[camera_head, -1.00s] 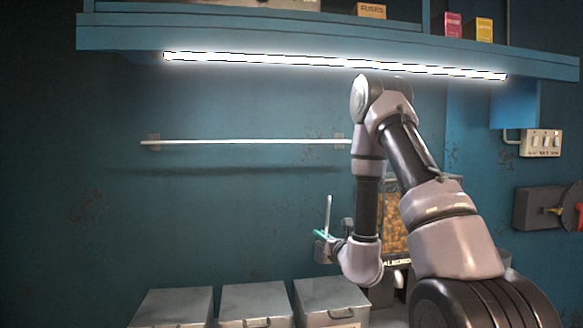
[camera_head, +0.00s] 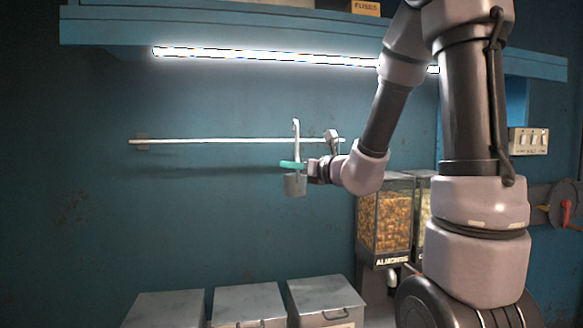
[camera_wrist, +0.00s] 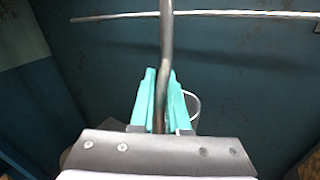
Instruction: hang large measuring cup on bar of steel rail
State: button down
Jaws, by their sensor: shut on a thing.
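The large measuring cup (camera_head: 294,186) is a small grey metal cup with a long upright handle whose top bends over. My gripper (camera_head: 293,165), with teal fingers, is shut on the handle above the cup. The handle's top end rises above the steel rail's bar (camera_head: 215,141), a thin pale horizontal bar on the blue wall. In the wrist view the handle (camera_wrist: 166,50) stands between the teal fingers (camera_wrist: 161,95) and crosses in front of the bar (camera_wrist: 230,14). The cup's rim (camera_wrist: 194,103) shows partly behind the right finger. I cannot tell whether the handle touches the bar.
A lit strip (camera_head: 270,55) runs under the shelf (camera_head: 200,30) above the bar. Several grey lidded bins (camera_head: 250,303) stand below. A dispenser of almonds (camera_head: 385,225) stands at the right, below my forearm.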

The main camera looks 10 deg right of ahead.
jog(key=w+f, duration=0.4)
jog(key=w, duration=1.1)
jog(key=shift+w, duration=0.2)
dwell(1.0)
jog(key=c, duration=0.8)
grip_release()
jog(key=shift+s+d, duration=0.1)
